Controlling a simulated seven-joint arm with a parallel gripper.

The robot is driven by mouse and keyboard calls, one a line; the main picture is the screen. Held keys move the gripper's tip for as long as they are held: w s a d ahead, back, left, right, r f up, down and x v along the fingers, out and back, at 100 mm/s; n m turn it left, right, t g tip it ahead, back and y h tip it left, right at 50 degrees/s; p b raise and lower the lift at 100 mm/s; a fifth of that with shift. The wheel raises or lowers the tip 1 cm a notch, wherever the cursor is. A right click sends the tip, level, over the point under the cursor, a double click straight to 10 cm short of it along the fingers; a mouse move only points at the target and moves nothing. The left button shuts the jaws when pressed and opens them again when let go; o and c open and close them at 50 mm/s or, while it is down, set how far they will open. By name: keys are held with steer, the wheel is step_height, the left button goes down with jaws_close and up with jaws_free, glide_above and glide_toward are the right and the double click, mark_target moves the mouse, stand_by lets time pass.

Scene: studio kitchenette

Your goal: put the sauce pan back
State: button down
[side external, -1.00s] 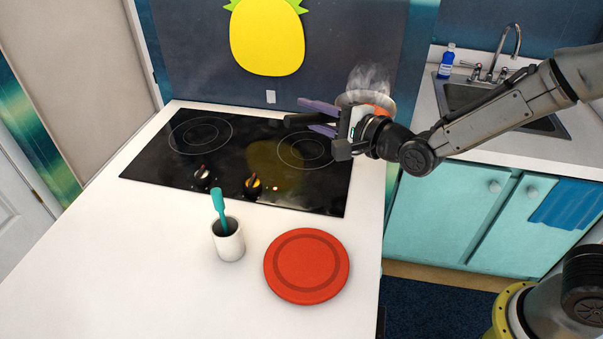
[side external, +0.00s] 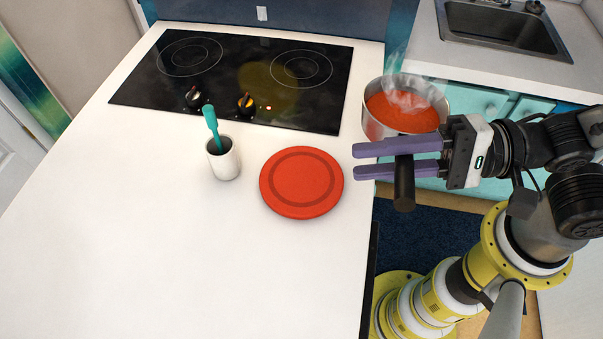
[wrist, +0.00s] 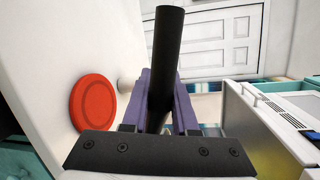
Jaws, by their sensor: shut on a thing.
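The sauce pan (side external: 372,127) is silver with a black handle (side external: 404,186) and holds steaming red-orange sauce (side external: 402,110). My gripper (side external: 362,161) is shut on the handle, its purple fingers on either side of it. In the wrist view the dark handle (wrist: 168,50) stands between the fingers (wrist: 160,100), and the pan's bowl is out of sight. The pan hangs level, just beyond the right edge of the white counter. The black stovetop (side external: 225,100) with two ringed burners is to the left of the pan and is empty.
A red plate (side external: 302,182) lies on the counter left of my gripper; it also shows in the wrist view (wrist: 92,103). A white cup (side external: 224,160) with a teal utensil (side external: 211,122) stands beside it. A sink (side external: 500,30) is at the back right. The counter's front is clear.

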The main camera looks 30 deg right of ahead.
steer(key=shift+s+a+r, duration=0.25)
steer(key=shift+s+r, duration=0.15)
steer(key=shift+r, duration=0.15)
steer(key=shift+a+f+n+g, duration=0.1)
steer(key=shift+a+n+g, duration=0.2)
steer(key=shift+g, duration=0.1)
steer(key=shift+w+a+f, duration=1.25)
steer(key=shift+a+f, duration=0.6)
steer(key=shift+f, duration=0.25)
steer(key=shift+w+a+f, duration=1.25)
steer(key=shift+a+f, duration=0.65)
steer(key=shift+f, duration=0.25)
steer(key=shift+w+a+f, duration=1.25)
steer(key=shift+a+f, duration=0.6)
steer(key=shift+f, duration=0.25)
steer(key=c, duration=1.1)
jaws_free()
steer(key=shift+f, duration=0.25)
steer(key=shift+c, duration=0.2)
steer(key=o, duration=0.5)
steer(key=shift+c, duration=0.2)
